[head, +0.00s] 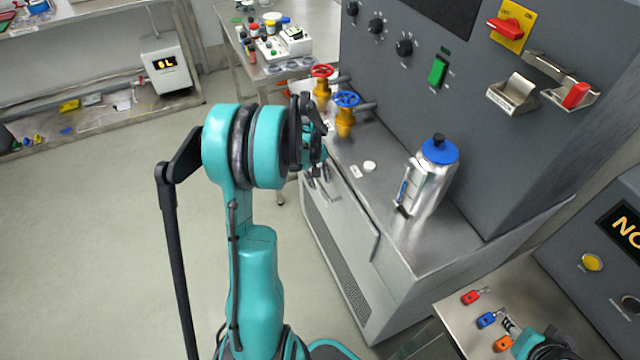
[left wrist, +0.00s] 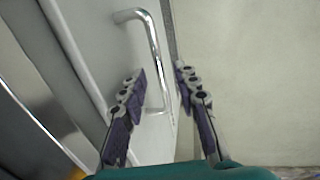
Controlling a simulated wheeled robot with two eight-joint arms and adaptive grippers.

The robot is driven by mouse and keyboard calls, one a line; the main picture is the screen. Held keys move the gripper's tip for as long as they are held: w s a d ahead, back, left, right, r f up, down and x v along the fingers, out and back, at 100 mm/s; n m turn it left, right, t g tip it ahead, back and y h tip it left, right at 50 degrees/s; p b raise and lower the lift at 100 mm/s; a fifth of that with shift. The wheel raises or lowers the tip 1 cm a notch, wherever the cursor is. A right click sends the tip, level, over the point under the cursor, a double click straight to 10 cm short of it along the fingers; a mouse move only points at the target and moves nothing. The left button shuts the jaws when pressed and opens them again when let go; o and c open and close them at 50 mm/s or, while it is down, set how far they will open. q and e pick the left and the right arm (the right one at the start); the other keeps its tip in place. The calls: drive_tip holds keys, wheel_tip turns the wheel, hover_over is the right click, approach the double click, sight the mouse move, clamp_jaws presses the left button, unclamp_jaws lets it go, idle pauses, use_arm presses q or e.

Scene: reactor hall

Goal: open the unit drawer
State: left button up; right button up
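The unit drawer front (head: 345,215) is a light grey panel low on the grey metal unit; it looks shut. Its silver bar handle (left wrist: 153,45) shows in the left wrist view, its lower part between my fingers. My left gripper (left wrist: 162,88) is open around the handle, one finger on each side, with gaps visible. In the head view my left gripper (head: 318,185) is at the far left end of the drawer front, partly hidden by my arm. My right gripper (head: 512,328) shows only in part at the bottom right; its fingers are unclear.
A silver canister with a blue lid (head: 432,175) stands on the unit's top, with a red valve (head: 322,75) and a blue valve (head: 346,102) behind. Small coloured tags (head: 487,320) lie on the right-hand surface. The floor (head: 110,230) left of the unit is clear.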

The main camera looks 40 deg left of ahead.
use_arm(q)
drive_tip(key=shift+f, duration=0.5)
clamp_jaws()
drive_tip(key=shift+s, duration=0.1)
drive_tip(key=s+a, duration=0.6)
drive_tip(key=s, duration=0.6)
drive_tip(key=s+a, duration=0.7)
drive_tip(key=s, duration=0.6)
drive_tip(key=shift+s+a, duration=0.15)
drive_tip(key=shift+s, duration=0.15)
unclamp_jaws()
